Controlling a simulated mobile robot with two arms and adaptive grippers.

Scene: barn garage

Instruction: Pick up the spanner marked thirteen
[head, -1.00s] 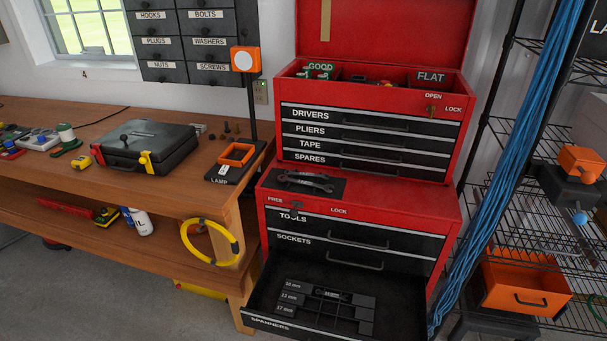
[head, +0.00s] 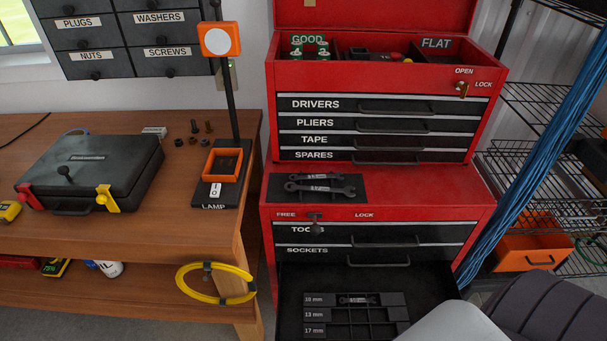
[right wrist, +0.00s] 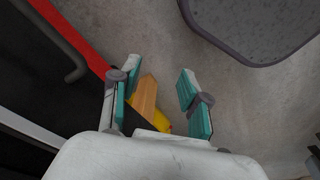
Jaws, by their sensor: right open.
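Two dark spanners (head: 320,187) lie side by side on a black mat (head: 281,196) on the ledge of the red tool chest. Their size marks are too small to read. Below, the open spanner drawer (head: 440,286) holds a black rack (head: 390,314) labelled 10 mm, 13 mm and 17 mm. A small spanner (head: 357,300) lies in the 10 mm row; the 13 mm and 17 mm rows look empty. My right gripper (right wrist: 158,85) is open and empty in the right wrist view, above the floor beside the chest. My left gripper is not in view.
A wooden workbench (head: 140,235) with a black case (head: 90,172) and a lamp switch (head: 216,190) stands left of the chest. Blue cables (head: 540,170) hang and a wire shelf (head: 540,110) stands to the right. The open drawer juts out in front.

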